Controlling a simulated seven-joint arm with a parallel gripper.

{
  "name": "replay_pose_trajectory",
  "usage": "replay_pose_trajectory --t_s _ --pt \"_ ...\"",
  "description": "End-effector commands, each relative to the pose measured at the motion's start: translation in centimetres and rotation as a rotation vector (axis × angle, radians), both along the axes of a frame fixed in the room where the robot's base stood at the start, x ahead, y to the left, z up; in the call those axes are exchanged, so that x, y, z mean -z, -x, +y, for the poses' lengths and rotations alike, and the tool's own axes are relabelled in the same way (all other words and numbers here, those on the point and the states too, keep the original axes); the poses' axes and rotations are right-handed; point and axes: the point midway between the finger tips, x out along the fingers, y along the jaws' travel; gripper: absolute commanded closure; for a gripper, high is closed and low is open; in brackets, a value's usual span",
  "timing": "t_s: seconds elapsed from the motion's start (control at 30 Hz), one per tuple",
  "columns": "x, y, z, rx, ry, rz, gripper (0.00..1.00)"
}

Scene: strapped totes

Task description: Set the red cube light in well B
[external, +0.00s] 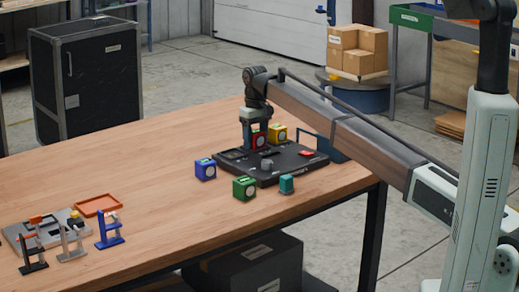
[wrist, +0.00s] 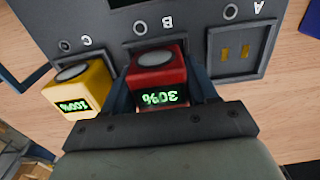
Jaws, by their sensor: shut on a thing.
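My gripper (external: 256,136) points down over the far side of the black dock board (external: 275,176), shut on the red cube light (wrist: 160,76). In the wrist view the cube sits between the two fingers, its green display reading 30%, upside down. It is in line with the label B (wrist: 167,22). Well A (wrist: 238,50) is empty, with brass contacts showing. The yellow cube light (wrist: 80,92), reading 100%, is at the C position beside the red cube.
A blue cube (external: 205,169), a green cube (external: 244,188) and a teal cylinder (external: 287,184) stand by the board's near edges. The board carries a grey knob (external: 266,164) and a red part (external: 306,153).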

Motion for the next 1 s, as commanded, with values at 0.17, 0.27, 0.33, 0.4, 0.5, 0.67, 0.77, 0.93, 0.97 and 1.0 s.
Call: replay_pose_trajectory --t_s 0.17,0.27,0.33,0.4,0.5,0.67,0.77,0.93,0.97,1.0 --pt "-0.04 0.00 0.00 0.000 0.000 0.000 0.36" --pt "-0.04 0.00 0.00 0.000 0.000 0.000 0.26" --pt "-0.03 0.00 0.00 0.000 0.000 0.000 0.19" --pt "-0.02 0.01 -0.01 0.000 0.000 0.000 0.13" --pt "-0.01 0.01 0.00 0.000 0.000 0.000 0.13" --pt "0.02 0.01 -0.01 0.000 0.001 0.001 0.04" --pt "0.02 0.01 -0.01 0.000 0.001 0.001 0.00" --pt "-0.01 0.01 -0.01 0.000 0.000 0.000 0.00" --pt "-0.04 0.00 0.00 0.000 0.000 0.000 0.00" --pt "-0.10 0.01 -0.01 0.000 0.000 0.000 0.00"
